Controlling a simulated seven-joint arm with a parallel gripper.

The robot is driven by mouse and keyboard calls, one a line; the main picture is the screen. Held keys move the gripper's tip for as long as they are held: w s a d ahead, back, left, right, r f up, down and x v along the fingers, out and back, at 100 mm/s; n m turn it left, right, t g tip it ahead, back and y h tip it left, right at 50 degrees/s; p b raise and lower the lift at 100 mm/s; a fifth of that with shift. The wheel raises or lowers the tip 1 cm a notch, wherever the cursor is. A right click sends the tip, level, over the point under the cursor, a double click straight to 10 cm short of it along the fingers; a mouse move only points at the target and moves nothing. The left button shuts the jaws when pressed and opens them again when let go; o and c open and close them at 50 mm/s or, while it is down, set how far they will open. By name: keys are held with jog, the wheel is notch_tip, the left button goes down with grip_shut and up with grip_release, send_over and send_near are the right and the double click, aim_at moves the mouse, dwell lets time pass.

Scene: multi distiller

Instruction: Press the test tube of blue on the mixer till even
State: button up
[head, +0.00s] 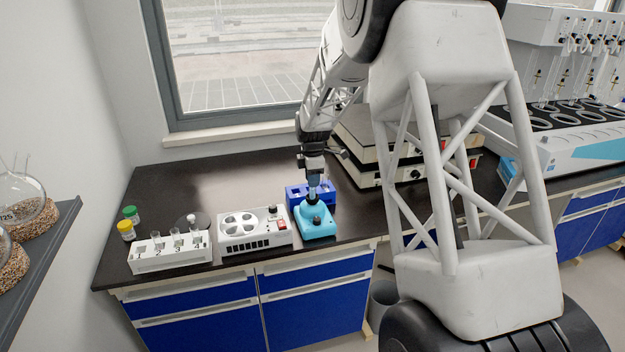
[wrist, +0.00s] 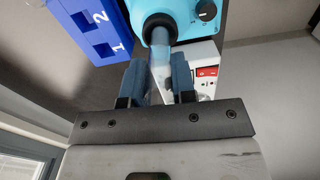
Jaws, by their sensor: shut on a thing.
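The mixer (head: 318,226) is a light blue box with a dark knob, near the front edge of the bench; it also shows at the top of the wrist view (wrist: 190,14). My gripper (head: 314,184) points down over it. In the wrist view my gripper (wrist: 163,78) is shut on the test tube (wrist: 160,62), a clear tube with a pale blue tint. The tube's far end meets the mixer's dark round cup, and they appear to touch. The liquid's evenness is hard to tell.
A dark blue rack (head: 297,194) marked 1 and 2 stands just behind the mixer. Stacked equipment (head: 385,170) stands to the right. The bench's back left is clear.

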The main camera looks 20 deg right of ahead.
jog(key=shift+r, duration=2.8)
jog(key=shift+a, duration=0.1)
